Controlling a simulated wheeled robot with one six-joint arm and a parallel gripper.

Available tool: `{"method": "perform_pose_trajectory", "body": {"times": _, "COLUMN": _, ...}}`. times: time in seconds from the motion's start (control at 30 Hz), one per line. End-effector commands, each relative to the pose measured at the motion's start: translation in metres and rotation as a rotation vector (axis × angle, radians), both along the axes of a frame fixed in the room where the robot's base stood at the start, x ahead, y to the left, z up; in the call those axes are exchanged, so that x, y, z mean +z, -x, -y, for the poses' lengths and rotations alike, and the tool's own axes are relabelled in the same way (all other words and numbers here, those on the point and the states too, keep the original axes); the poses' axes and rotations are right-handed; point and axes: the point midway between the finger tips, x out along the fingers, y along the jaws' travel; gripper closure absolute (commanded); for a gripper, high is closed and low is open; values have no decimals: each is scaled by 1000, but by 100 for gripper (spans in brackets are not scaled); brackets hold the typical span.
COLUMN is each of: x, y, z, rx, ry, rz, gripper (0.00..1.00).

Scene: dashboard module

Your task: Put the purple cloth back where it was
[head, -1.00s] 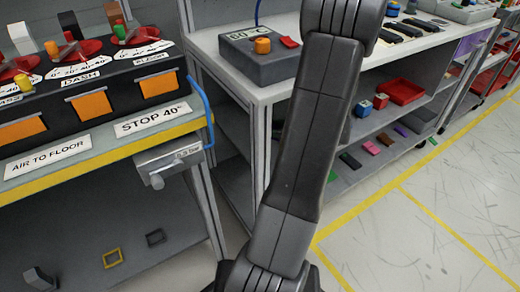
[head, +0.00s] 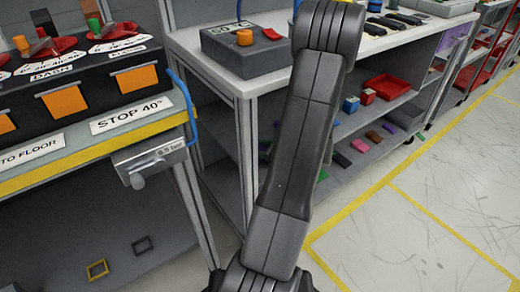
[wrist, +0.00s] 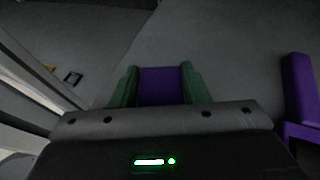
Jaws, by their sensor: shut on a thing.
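In the wrist view my gripper (wrist: 158,86) has two green fingers shut on a purple cloth (wrist: 160,87), which shows as a flat purple patch between them. Its far side is hidden. Below it lies a plain grey surface. The head view shows my arm's links, but neither the gripper nor the held cloth.
A purple object (wrist: 300,90) stands at the wrist view's right edge. The left bench has a yellow frame (head: 97,269) beneath.

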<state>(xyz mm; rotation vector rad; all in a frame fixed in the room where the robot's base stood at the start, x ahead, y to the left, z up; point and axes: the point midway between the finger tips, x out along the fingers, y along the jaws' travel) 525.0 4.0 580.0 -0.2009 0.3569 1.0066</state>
Motion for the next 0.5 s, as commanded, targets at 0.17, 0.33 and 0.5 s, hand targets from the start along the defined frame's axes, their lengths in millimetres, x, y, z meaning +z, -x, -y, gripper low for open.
{"method": "perform_pose_trajectory", "body": {"times": 0.17, "x": -3, "y": 0, "z": 0, "rx": 0, "ry": 0, "rz": 0, "gripper": 41}}
{"method": "perform_pose_trajectory", "body": {"times": 0.33, "x": -3, "y": 0, "z": 0, "rx": 0, "ry": 0, "rz": 0, "gripper": 37}}
{"method": "perform_pose_trajectory", "body": {"times": 0.5, "x": 0, "y": 0, "z": 0, "rx": 0, "ry": 0, "rz": 0, "gripper": 37}}
